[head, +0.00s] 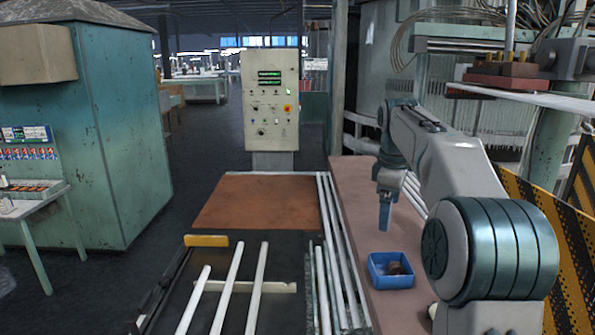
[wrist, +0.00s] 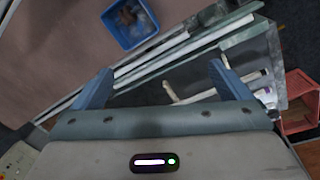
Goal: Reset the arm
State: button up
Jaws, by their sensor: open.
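My arm reaches over the pinkish table (head: 355,185) on the right of the head view. The bin also shows at the top of the wrist view (wrist: 131,22), with small brownish pieces inside that I cannot make out.
Several white tubes (head: 227,288) lie on a dark rack at front centre. Long rails (head: 338,255) run beside the table. A control cabinet (head: 271,100) stands behind a brown plate (head: 258,200). Machinery and a striped barrier (head: 540,225) are on the right. A red crate (wrist: 298,100) shows in the wrist view.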

jog(key=s+a+f+m+t+b, duration=0.1)
jog(key=s+f+m, duration=0.3)
jog(key=s, duration=0.6)
jog(key=s+a+f+m+b, duration=0.1)
jog(key=s+a+f+m, duration=0.2)
jog(key=s+f, duration=0.5)
jog(key=s+a+f+m+t+b, duration=0.1)
jog(key=s+f+m, duration=0.4)
jog(key=s, duration=0.8)
jog(key=shift+a+f+t+y+b, duration=0.3)
jog(key=shift+a+f+b, duration=0.15)
jog(key=shift+a, duration=0.15)
